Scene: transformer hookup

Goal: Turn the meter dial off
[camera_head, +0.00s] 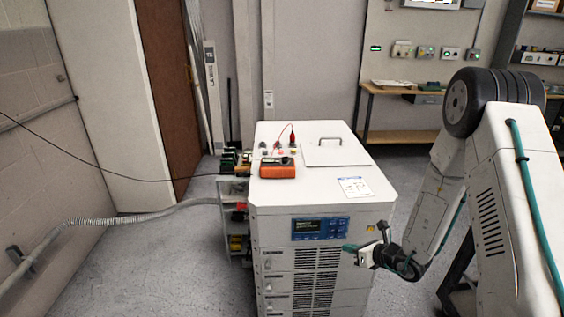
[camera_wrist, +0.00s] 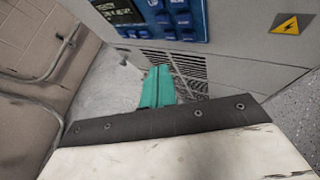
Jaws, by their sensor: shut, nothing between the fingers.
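An orange meter (camera_head: 278,168) lies on the top of the white cabinet (camera_head: 308,185), near its left edge. Its dial is too small to make out in the head view. A red lead and a dark lead run near it. The meter is not in the wrist view.
The blue display panel (camera_head: 319,228) and vents are on the cabinet's front. A handled lid (camera_head: 330,150) and a paper label (camera_head: 355,187) are on its top. A grey hose (camera_head: 130,218) and a black cable come in from the left. A bench (camera_head: 400,90) stands behind.

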